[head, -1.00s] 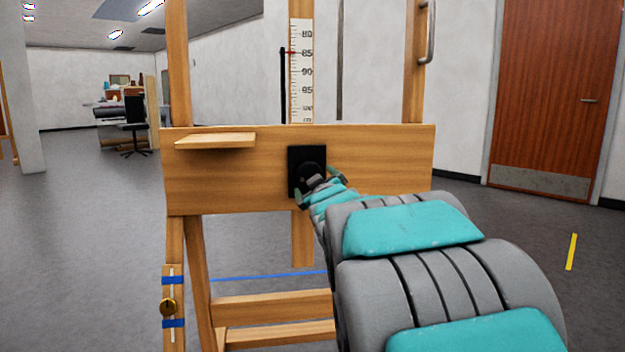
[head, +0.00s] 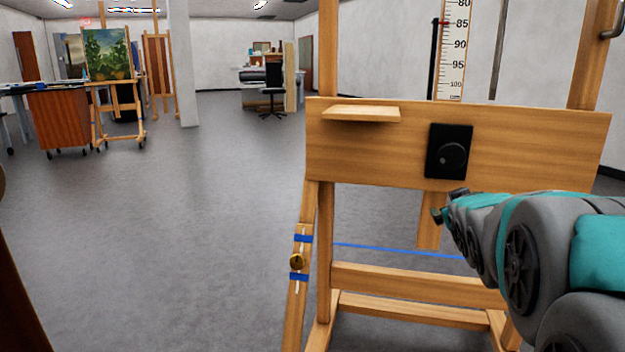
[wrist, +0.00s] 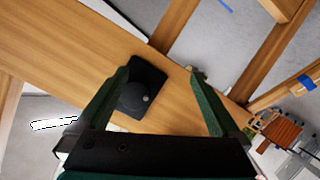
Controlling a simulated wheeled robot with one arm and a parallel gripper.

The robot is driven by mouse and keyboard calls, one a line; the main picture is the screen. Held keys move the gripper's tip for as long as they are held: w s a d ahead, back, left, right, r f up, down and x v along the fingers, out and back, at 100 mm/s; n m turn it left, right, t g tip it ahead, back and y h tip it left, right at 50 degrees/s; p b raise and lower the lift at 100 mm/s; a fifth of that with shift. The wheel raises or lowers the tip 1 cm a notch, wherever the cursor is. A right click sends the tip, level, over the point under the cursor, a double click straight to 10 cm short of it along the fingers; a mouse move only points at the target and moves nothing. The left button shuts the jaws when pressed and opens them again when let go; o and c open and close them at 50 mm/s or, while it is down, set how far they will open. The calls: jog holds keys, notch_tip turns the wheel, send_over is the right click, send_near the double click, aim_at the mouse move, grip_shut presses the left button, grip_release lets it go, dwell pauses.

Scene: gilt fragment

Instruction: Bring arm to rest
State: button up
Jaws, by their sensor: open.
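My gripper (head: 447,203) shows in the head view at the lower right, just below and in front of the black knob (head: 453,156) on the easel's wooden crossboard. In the wrist view my gripper (wrist: 163,95) has its two green fingers spread wide with nothing between them touching. The knob (wrist: 134,97) on its black plate appears near the left finger in that view, apart from the fingers as far as I can tell. My grey and teal arm reaches in from the right edge of the head view.
Open grey floor (head: 190,220) lies to the left. A painting on an easel (head: 108,55) and a wooden cabinet (head: 58,120) stand farther back.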

jog(key=s+a+f+g+y+p, duration=0.1)
jog(key=s+a+f+g, duration=0.4)
jog(key=s, duration=0.8)
jog(key=s+a+f+m+g+y+p, duration=0.1)
jog(key=s+a+f+g, duration=0.4)
jog(key=s, duration=0.8)
jog(key=s+a+f+m+g+y+p, duration=0.1)
jog(key=s+a+f+g+p, duration=0.4)
jog(key=s, duration=0.8)
jog(key=shift+s+a+f+y, duration=0.25)
jog(key=shift+s+a+y, duration=0.1)
jog(key=shift+a+y, duration=0.55)
